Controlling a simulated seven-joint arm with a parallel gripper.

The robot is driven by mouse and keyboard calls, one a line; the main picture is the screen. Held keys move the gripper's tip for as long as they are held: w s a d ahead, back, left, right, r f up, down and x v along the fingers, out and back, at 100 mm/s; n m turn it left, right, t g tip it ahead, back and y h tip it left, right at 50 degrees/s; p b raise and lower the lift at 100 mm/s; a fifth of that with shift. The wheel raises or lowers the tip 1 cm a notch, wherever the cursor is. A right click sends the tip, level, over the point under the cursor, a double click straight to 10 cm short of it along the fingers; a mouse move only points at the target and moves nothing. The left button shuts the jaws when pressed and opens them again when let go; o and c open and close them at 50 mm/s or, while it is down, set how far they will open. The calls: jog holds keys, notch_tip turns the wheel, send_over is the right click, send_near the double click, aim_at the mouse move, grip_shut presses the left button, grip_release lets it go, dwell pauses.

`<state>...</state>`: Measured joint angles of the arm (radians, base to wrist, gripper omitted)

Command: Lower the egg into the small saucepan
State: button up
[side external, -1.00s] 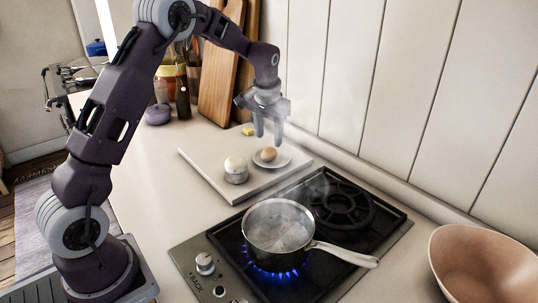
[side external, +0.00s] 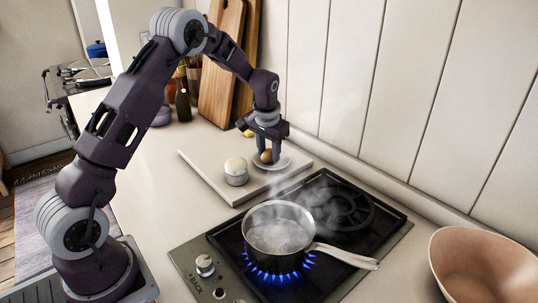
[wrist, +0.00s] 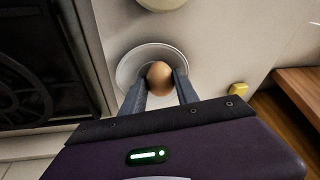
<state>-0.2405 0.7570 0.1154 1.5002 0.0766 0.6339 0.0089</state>
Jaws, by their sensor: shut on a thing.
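The brown egg (side external: 266,156) is at the small white saucer (side external: 284,161) on the pale board. My gripper (side external: 269,157) points down over the saucer, with its fingers shut on the egg. In the wrist view the egg (wrist: 160,77) sits between the two fingertips, with the saucer (wrist: 126,69) around and below it. I cannot tell whether the egg still touches the saucer. The small steel saucepan (side external: 279,232) stands on the front burner over blue flames. It holds steaming water, and its handle points right.
A white egg in a metal cup (side external: 236,171) stands on the board (side external: 211,174), left of the saucer. A yellow block (wrist: 238,90) lies near the board. A pinkish bowl (side external: 480,262) is at the right. The back burner (side external: 343,207) is empty.

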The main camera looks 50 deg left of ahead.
aim_at(269, 151)
notch_tip(269, 151, up, 9)
jog(key=shift+f, duration=0.1)
jog(key=s+d+r, duration=0.3)
jog(key=s+d, duration=0.2)
jog(key=d, duration=0.1)
jog(key=s+d+r, duration=0.4)
jog(key=d, duration=0.3)
jog(key=s+d+f, duration=0.3)
jog(key=s+d, duration=0.7)
jog(key=d, duration=0.3)
jog(key=shift+d, duration=0.15)
jog(key=shift+s, duration=0.1)
notch_tip(269, 151, down, 7)
jog(key=shift+r, duration=0.2)
dwell(0.5)
